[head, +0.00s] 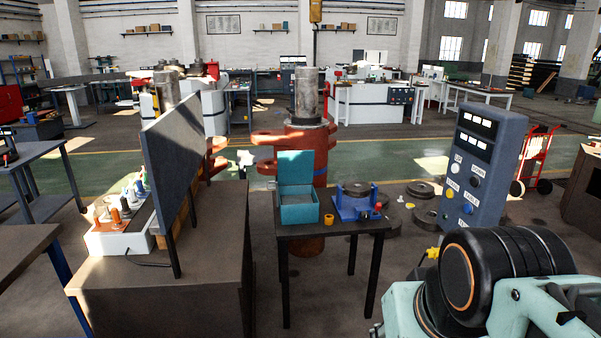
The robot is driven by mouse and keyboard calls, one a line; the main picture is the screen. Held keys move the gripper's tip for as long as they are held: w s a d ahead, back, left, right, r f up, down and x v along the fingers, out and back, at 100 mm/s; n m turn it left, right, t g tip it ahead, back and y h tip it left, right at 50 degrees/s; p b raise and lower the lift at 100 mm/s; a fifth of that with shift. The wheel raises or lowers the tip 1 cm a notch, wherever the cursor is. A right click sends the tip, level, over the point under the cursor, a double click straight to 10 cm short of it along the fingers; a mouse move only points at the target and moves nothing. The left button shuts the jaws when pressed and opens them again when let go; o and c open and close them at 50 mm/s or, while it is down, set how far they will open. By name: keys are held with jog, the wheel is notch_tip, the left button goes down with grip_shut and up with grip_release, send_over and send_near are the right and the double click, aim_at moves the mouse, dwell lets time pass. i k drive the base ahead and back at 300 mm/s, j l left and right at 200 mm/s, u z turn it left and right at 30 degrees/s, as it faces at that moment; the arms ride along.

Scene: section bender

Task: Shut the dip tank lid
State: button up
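The teal box that looks like the dip tank (299,208) stands on a small dark table in the head view, left of a blue fixture. Its lid (296,168) is open and stands roughly upright at the back edge. The front wall and part of the inside show. Part of my arm fills the lower right corner, well to the right of the tank. My gripper is not in view.
A dark upright panel (172,165) stands on the bench to the left. A blue-grey control console (475,165) is at right. A red column (307,150) rises behind.

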aim_at(295, 167)
jog(key=i+j, duration=0.1)
jog(key=i, duration=1.1)
jog(key=i+z, duration=0.35)
jog(key=i+j+z, duration=0.15)
jog(key=i+z, duration=0.25)
jog(key=i, duration=0.15)
jog(key=z, duration=0.5)
jog(key=i+j+z, duration=0.1)
jog(key=z, duration=0.4)
jog(key=j+z, duration=0.1)
jog(key=z, duration=0.4)
jog(key=j+z, duration=0.15)
jog(key=z, duration=0.35)
jog(key=j+z, duration=0.15)
jog(key=z, duration=0.3)
jog(key=j+z, duration=0.1)
jog(key=z, duration=1.2)
jog(key=j+z, duration=0.1)
jog(key=z, duration=0.5)
jog(key=k+z, duration=0.1)
jog(key=z, duration=1.2)
jog(key=k+z, duration=0.1)
jog(key=z, duration=1.2)
jog(key=k+l+z, duration=0.1)
jog(key=z, duration=0.5)
